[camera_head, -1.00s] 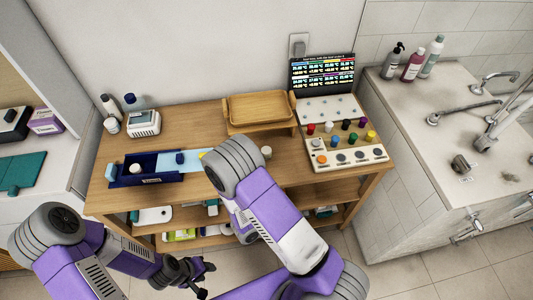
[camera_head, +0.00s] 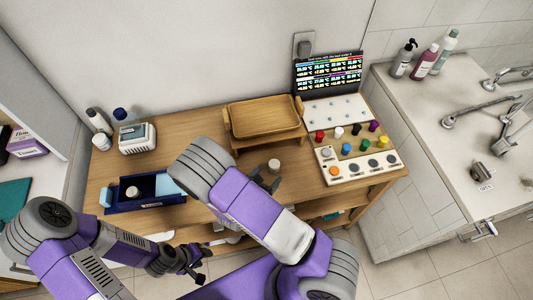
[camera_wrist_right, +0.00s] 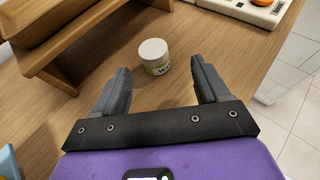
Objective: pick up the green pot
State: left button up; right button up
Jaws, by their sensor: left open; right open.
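A small jar (camera_head: 273,165) with a white lid stands upright on the wooden table, in front of the wooden stand. In the right wrist view the jar (camera_wrist_right: 154,55) shows a green label with dark lettering; it is the only green pot I make out. My right gripper (camera_head: 266,181) is open and close to the jar. In the right wrist view its two fingers (camera_wrist_right: 160,72) point at the jar, which stands at the gap between their tips, not gripped. My left gripper (camera_head: 190,262) is open and empty, low in front of the table.
A wooden tray stand (camera_head: 264,119) is just behind the jar. A board with coloured knobs (camera_head: 350,171) and a screen (camera_head: 328,72) are to the right. A dark blue tray (camera_head: 150,207) and a white box (camera_head: 137,138) are to the left. Table around the jar is clear.

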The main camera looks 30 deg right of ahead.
aim_at(271, 168)
jog(key=shift+w+d+f, duration=0.2)
jog(key=shift+w, duration=0.4)
jog(key=shift+w+d+f, duration=0.1)
jog(key=shift+w+d, duration=0.05)
jog(key=shift+d, duration=0.2)
jog(key=shift+d+f, duration=0.15)
jog(key=shift+d, duration=0.2)
jog(key=shift+w+d+f, duration=0.15)
jog(key=shift+d, duration=0.15)
jog(key=x, duration=0.2)
jog(key=b+x, duration=0.1)
jog(key=shift+w+d+f, duration=0.1)
jog(key=shift+w+f, duration=0.2)
jog(key=shift+w, duration=0.1)
jog(key=shift+w+d+f, duration=0.1)
jog(key=shift+w+d, duration=0.05)
jog(key=shift+d, duration=0.15)
pick_arm(q)
jog(key=shift+w+f, duration=0.1)
jog(key=shift+f, duration=0.35)
